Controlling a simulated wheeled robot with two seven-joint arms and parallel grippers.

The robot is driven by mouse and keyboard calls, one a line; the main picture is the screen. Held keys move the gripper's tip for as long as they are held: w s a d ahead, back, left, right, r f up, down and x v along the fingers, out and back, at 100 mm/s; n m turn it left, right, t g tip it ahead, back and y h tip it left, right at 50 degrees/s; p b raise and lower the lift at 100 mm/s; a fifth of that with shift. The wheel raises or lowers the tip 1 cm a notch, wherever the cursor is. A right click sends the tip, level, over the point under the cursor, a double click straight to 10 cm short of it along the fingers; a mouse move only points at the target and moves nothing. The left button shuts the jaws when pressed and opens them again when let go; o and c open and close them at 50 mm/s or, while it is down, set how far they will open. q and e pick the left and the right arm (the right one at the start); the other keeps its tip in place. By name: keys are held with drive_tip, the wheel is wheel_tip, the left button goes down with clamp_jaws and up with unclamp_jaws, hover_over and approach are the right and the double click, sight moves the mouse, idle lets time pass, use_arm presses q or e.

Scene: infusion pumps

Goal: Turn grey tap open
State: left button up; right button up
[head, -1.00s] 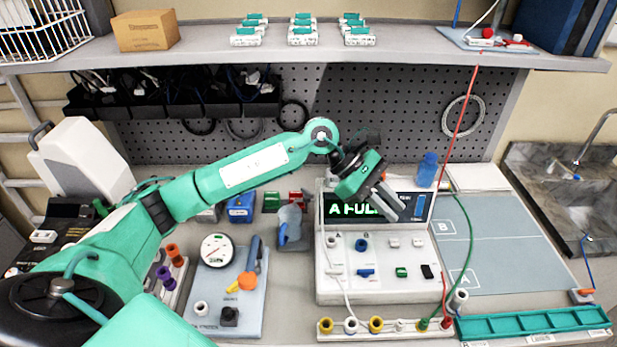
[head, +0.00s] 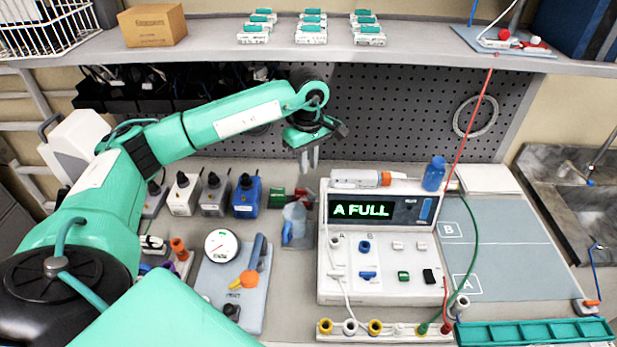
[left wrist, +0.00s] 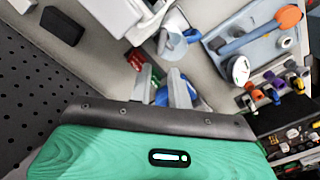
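A grey-blue lever (head: 257,250) with an orange hub (head: 249,280) and a yellow pointer stands on a pale blue plate (head: 240,310) beside a round white gauge (head: 221,246). It looks like the grey tap, though no label confirms it. The left wrist view shows the lever (left wrist: 245,42) and gauge (left wrist: 240,70) at upper right. My left gripper (head: 310,160) points down with its fingers apart and empty, above the back of the bench, behind and right of the lever. Its fingers also show apart in the left wrist view (left wrist: 161,88). My right gripper is out of view.
The white pump (head: 375,270), its display reading "A FULL", stands right of the plate. Several boxes with dark knobs, including a blue one (head: 245,197), line the back. A shelf (head: 400,57) hangs above.

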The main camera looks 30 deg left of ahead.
sight(308, 187)
use_arm(q)
wheel_tip(308, 187, down, 6)
drive_tip(key=shift+r+p, duration=0.1)
drive_tip(key=shift+p, duration=0.95)
drive_tip(key=shift+f, duration=0.85)
clamp_jaws()
